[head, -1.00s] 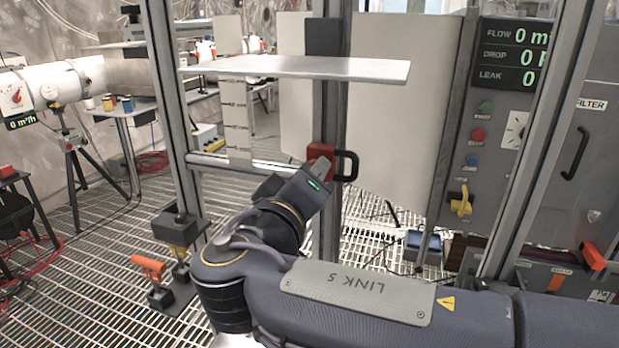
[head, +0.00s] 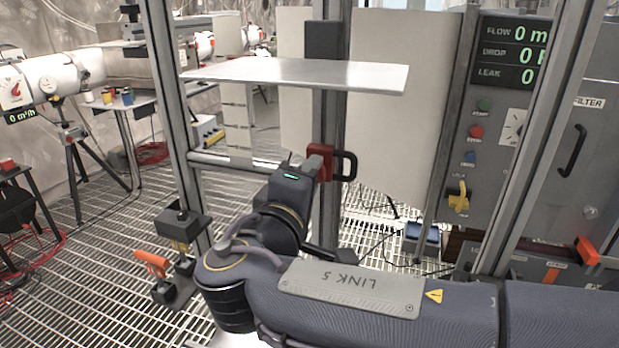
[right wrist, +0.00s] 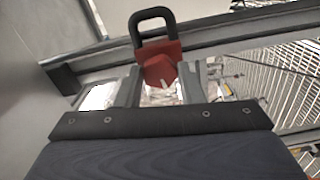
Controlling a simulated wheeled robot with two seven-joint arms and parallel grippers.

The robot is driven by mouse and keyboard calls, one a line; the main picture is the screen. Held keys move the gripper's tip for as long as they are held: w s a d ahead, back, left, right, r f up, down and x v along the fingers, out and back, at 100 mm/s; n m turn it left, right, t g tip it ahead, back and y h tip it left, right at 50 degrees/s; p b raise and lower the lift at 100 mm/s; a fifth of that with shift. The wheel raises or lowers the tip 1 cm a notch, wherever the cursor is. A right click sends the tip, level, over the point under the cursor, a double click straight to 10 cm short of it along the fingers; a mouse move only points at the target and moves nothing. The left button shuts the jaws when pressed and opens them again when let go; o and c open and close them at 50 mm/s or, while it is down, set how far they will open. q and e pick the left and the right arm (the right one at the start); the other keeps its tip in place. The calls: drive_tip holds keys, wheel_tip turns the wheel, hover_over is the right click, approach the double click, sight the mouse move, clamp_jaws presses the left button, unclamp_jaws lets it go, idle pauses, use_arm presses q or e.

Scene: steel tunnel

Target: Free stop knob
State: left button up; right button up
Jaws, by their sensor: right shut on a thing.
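The stop knob is a red block (head: 323,161) with a black loop handle (head: 346,165), on the upright metal post below the white shelf. In the right wrist view the red block (right wrist: 161,68) sits between my fingers, with its black loop (right wrist: 153,21) beyond them. My right gripper (right wrist: 160,80) is shut on the red block. In the head view my right wrist is just left of and below the block, and its fingers are mostly hidden. My left gripper is not in view.
A white shelf plate (head: 295,75) juts out above my right wrist. A metal crossbar (head: 232,162) runs left of the post. A grey control panel (head: 500,150) stands at the right. An orange-handled clamp (head: 150,262) is at lower left.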

drive_tip(key=o, duration=1)
drive_tip(key=shift+s, duration=0.1)
drive_tip(key=v, duration=0.7)
drive_tip(key=shift+s+a, duration=0.15)
drive_tip(key=shift+s, duration=0.15)
